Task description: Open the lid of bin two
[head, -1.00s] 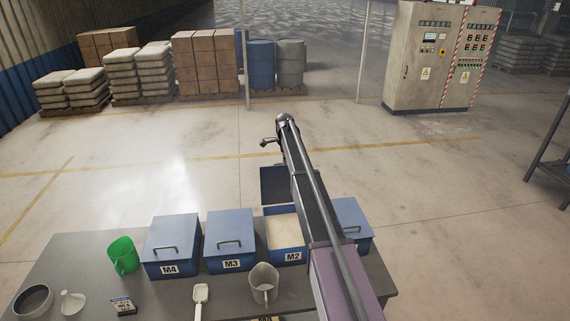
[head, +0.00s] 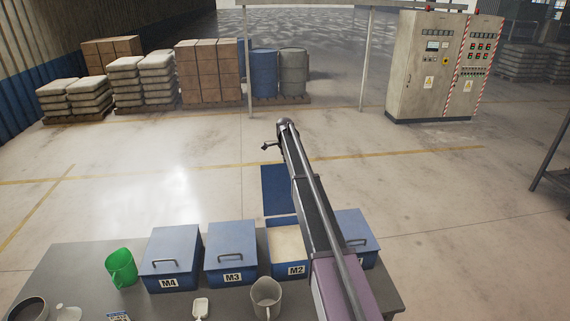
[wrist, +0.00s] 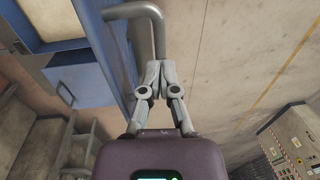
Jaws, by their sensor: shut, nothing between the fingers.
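Bin two, marked M2 (head: 296,270), stands on the table with its top open and pale powder inside. Its blue lid (head: 276,190) is swung back beyond the bin's rear edge, and my arm covers part of the bin's right side. My gripper (head: 266,147) is beyond the lid's far end. In the wrist view my gripper (wrist: 155,72) is shut with nothing between the fingertips. The grey lid handle (wrist: 158,30) is right at the fingertips; I cannot tell whether they touch. The lid's blue edge (wrist: 122,55) runs left of the fingers.
Closed bins M3 (head: 232,262) and M4 (head: 170,265) stand to the left, and another closed bin (head: 360,235) to the right, partly behind my arm. A green jug (head: 121,268) and a grey jug (head: 266,297) are on the table (head: 80,260).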

